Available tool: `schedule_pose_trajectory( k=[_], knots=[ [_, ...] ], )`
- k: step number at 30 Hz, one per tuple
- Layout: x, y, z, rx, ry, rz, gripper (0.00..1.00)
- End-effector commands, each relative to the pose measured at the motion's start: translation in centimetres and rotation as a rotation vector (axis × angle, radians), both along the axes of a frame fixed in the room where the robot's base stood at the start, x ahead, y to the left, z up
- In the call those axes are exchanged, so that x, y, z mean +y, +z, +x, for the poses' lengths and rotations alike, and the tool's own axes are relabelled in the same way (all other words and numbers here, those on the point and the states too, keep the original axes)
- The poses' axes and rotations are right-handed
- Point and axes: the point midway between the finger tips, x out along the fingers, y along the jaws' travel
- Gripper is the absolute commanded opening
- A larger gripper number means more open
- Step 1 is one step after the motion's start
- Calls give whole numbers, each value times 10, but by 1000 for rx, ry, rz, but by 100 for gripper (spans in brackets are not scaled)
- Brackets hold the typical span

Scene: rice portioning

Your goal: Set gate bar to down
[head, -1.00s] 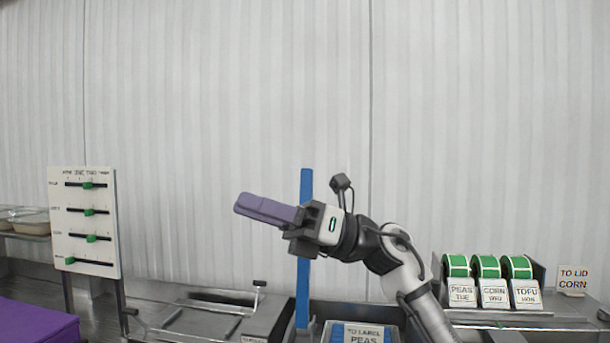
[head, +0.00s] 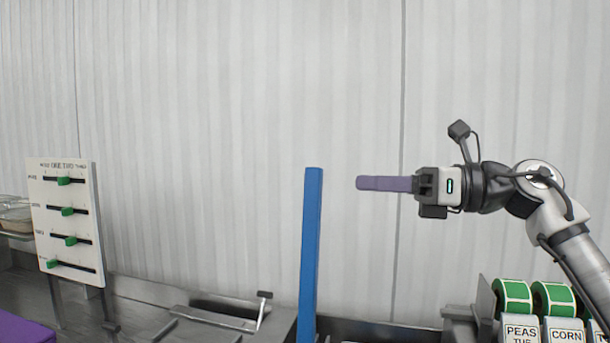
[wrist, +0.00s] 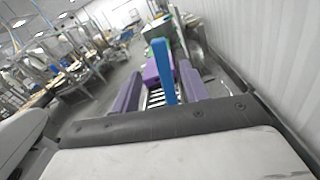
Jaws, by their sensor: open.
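The gate bar, a blue post (head: 311,255), stands upright near the middle of the head view, in front of the pale wall. My gripper (head: 358,183) has purple fingers that point left in the head view. It is to the right of the bar's upper part, level with a point just below its top, with a gap in the picture. In the wrist view my gripper (wrist: 160,67) is open and empty, its fingers well apart. There the blue bar (wrist: 163,70) shows between the fingers, farther out. The bar's lower end is hidden in the head view.
A white panel (head: 82,170) with green sliders stands at the left. A steel counter (head: 140,290) runs along the wall, with a metal handle (head: 264,310) left of the bar. Green label rolls (head: 513,297) sit at the lower right. A purple block (head: 22,333) is at the lower left.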

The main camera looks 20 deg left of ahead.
Motion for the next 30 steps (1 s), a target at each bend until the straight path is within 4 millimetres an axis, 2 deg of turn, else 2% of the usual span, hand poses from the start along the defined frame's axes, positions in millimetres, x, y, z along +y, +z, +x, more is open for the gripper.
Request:
schedule_pose_trajectory(
  k=[9,15,21,29,30],
  knots=[
    [70,4,-1,1,4,-1,45],
    [100,3,-1,0,3,1,45],
    [113,1,0,1,1,1,45],
    [113,0,0,1,1,1,45],
    [113,0,0,1,1,1,41]
  ],
)
